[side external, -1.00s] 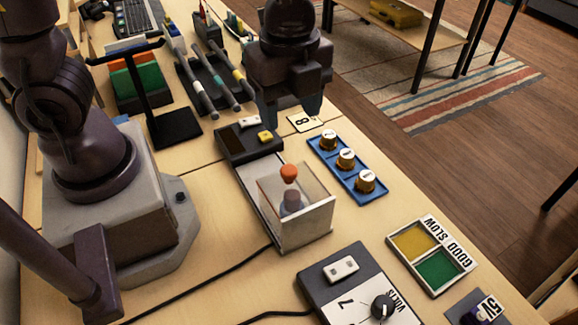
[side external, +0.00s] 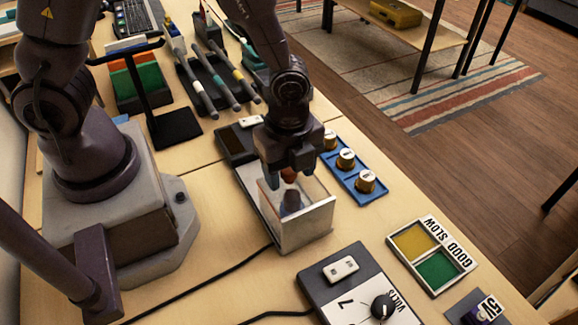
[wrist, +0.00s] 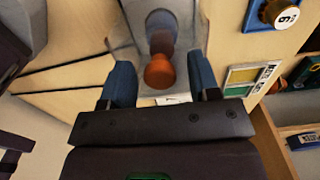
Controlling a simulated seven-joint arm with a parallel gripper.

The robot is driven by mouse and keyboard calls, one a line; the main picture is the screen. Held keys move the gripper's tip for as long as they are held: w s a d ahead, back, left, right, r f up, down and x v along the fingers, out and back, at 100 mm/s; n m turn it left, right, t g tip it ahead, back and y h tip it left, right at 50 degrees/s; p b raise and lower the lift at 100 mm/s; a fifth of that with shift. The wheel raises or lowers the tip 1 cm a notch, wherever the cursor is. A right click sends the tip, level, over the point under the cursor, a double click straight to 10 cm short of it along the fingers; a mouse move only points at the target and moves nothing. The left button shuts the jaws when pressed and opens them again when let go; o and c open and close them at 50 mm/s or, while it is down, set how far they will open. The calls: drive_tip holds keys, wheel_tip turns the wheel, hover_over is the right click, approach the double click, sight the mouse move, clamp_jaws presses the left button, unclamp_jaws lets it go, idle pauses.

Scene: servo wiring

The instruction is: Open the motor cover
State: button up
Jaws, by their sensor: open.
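The motor cover (side external: 312,221) is a clear box on a pale base, with an orange knob (side external: 289,175) on top. A grey motor (side external: 291,200) shows inside it. My gripper (side external: 289,170) is over the cover with its fingers at about the knob's height. In the wrist view the knob (wrist: 159,72) lies between the two blue fingers of my gripper (wrist: 160,85), with a gap on each side. My gripper is open and holds nothing. The fingers partly hide the knob in the side view.
A blue tray with brass weights (side external: 346,159) stands close to the right of the cover. A meter with a dial (side external: 360,290) is in front, and a yellow and green sorting tray (side external: 432,255) is at right. Cables cross the bare table at front left.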

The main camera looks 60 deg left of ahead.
clamp_jaws()
drive_tip(key=a, duration=1.1)
drive_tip(key=shift+a, duration=0.25)
unclamp_jaws()
wheel_tip(320, 180, up, 13)
idle(0.4)
